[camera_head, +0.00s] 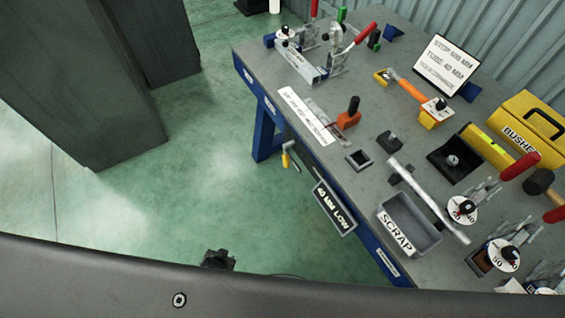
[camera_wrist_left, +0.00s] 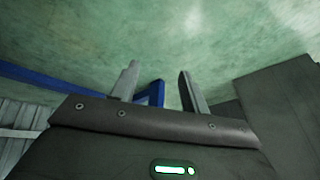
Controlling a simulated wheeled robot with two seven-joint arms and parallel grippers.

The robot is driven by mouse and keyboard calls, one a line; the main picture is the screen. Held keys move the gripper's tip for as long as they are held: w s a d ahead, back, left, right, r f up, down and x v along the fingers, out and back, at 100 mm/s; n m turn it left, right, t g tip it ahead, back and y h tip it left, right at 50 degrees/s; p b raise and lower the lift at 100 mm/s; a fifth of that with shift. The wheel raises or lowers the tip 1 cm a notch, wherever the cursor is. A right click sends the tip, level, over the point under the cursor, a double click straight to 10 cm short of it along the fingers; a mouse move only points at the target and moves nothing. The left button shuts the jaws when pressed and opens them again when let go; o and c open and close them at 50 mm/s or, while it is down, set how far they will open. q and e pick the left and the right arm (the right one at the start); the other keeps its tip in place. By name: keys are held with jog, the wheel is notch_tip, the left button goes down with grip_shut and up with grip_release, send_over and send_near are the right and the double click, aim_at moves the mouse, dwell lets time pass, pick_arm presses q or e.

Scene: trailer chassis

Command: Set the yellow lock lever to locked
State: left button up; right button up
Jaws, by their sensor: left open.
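A small yellow lever (camera_head: 286,158) shows at the front edge of the workbench (camera_head: 262,128) in the head view, beside a thin dark rod. It looks like the lock lever, but I cannot read whether it is locked. My left gripper (camera_wrist_left: 158,88) is open and empty in the left wrist view, its two fingers spread apart over the green floor. The lever does not show clearly in that view. My right gripper is in neither view.
The bench top holds a grey SCRAP bin (camera_head: 431,240), red-handled clamps, an orange tool (camera_head: 410,90) and a yellow BUSHES case (camera_head: 528,118). A "40 MM LOW" sign (camera_head: 334,208) hangs off the front edge. A dark grey cabinet (camera_head: 80,90) stands left; green floor between is clear.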

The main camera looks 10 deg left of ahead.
pick_arm(q)
jog(key=w+d+r+t+b, duration=0.1)
jog(key=w+d+r, duration=0.1)
jog(key=w, duration=0.4)
jog(key=w+d+r+t+b, duration=0.1)
jog(key=w+r, duration=0.1)
jog(key=w, duration=0.3)
jog(key=n+t+h+b, duration=0.2)
jog(key=t+h+b, duration=0.1)
jog(key=t+b, duration=0.25)
send_near(285, 162)
jog(key=shift+t, duration=0.45)
jog(key=x, duration=0.6)
jog(key=b+x, duration=0.1)
jog(key=x, duration=0.3)
jog(key=shift+f, duration=0.35)
jog(key=shift+w+d+f, duration=0.15)
jog(key=shift+w+f, duration=0.05)
jog(key=shift+w, duration=0.2)
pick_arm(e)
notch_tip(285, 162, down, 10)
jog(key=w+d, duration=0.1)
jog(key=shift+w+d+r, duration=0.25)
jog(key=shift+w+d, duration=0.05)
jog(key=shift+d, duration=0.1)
pick_arm(q)
grip_shut()
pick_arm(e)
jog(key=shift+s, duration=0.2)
